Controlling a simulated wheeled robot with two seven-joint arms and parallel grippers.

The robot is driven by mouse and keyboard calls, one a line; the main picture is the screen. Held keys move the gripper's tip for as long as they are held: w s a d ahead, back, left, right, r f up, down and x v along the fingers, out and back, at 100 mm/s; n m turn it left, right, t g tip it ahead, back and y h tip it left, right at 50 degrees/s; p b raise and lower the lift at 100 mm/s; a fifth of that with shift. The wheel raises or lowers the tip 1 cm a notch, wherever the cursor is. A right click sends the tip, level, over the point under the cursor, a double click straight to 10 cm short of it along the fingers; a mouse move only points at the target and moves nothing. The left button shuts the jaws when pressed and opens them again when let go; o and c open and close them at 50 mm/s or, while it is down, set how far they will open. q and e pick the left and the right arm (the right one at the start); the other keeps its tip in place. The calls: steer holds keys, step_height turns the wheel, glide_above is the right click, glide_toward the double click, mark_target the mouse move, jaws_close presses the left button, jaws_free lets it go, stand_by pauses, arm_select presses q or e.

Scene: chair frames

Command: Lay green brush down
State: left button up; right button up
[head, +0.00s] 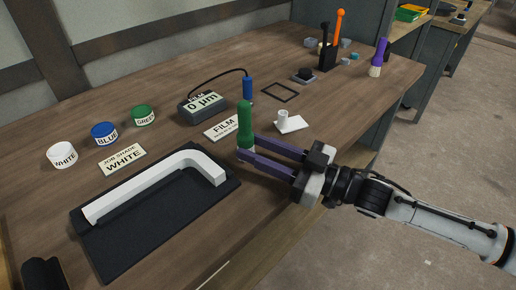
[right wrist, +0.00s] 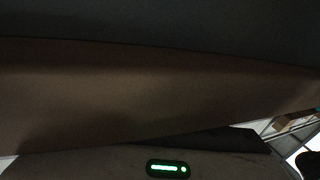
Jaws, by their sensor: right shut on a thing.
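The green brush (head: 245,122) stands upright, handle up, at the fingertips of my right gripper (head: 248,147). My right gripper is shut on it near its lower end, where a pale part shows. The brush is over the table between the black mat and the small white holder (head: 290,124). Whether its lower end touches the wood cannot be told. The right wrist view is dark and does not show the brush. My left gripper is not clearly seen.
A white bent frame piece (head: 150,180) lies on the black mat (head: 150,235). White (head: 62,155), blue (head: 103,134) and green (head: 143,115) pots stand behind it. Bare wood (head: 325,105) lies right of the holder.

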steer(key=o, duration=1.2)
steer(key=shift+s+f, duration=0.1)
steer(key=shift+f, duration=0.75)
steer(key=shift+r, duration=0.5)
steer(key=v, duration=0.7)
steer(key=r+v, duration=0.1)
steer(key=v, duration=0.2)
steer(key=shift+d+f, duration=0.1)
steer(key=shift+d, duration=0.25)
steer(key=shift+s+d, duration=0.3)
steer(key=shift+d, duration=0.25)
